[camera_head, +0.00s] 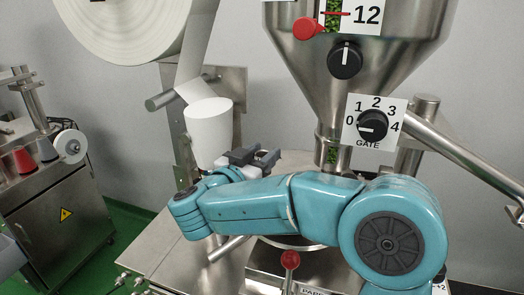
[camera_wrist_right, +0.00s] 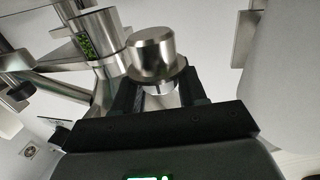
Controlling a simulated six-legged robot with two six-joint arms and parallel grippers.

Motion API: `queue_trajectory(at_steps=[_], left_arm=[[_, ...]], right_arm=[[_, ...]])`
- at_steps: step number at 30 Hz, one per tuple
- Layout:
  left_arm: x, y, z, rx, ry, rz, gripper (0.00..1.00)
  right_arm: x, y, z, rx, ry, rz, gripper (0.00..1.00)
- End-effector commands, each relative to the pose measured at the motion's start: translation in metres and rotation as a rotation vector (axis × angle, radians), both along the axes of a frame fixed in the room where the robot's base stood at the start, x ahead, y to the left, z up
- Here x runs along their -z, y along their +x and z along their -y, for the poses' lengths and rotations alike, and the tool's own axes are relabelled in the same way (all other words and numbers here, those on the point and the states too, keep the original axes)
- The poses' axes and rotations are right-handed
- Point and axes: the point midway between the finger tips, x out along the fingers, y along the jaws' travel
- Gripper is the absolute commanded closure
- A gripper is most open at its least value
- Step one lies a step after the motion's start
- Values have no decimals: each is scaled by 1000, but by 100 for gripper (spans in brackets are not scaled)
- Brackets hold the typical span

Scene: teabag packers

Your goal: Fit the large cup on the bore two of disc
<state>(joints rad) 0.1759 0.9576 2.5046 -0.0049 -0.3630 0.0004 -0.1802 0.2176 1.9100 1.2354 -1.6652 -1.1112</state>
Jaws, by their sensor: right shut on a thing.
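My right gripper (camera_head: 252,160) is in front of the machine, left of the hopper's outlet; it also shows in the right wrist view (camera_wrist_right: 160,95). It is shut on a shiny steel cup (camera_wrist_right: 153,55), a short cylinder with a wider round end that stands out beyond the fingers. In the head view the cup is mostly hidden by the gripper. Only a thin curved metal edge shows below my right arm, and I cannot tell whether it is the disc; bore two cannot be made out. My left gripper is not in view.
A steel hopper (camera_head: 350,80) with a gate dial (camera_head: 373,125) stands behind my right arm. A white paper roll (camera_head: 120,25) feeds paper down to a white cylinder (camera_head: 209,132). A red knob (camera_head: 290,260) stands in front. A second machine (camera_head: 60,200) is at the left.

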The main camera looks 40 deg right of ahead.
Motion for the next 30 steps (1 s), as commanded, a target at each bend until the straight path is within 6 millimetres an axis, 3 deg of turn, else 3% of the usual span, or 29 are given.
queue_trajectory(at_steps=[3,9,30], left_arm=[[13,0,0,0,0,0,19],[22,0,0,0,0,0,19],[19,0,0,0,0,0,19]], right_arm=[[17,1,1,1,-1,0,92],[30,2,1,0,-1,1,92],[30,2,0,0,-1,1,92]])
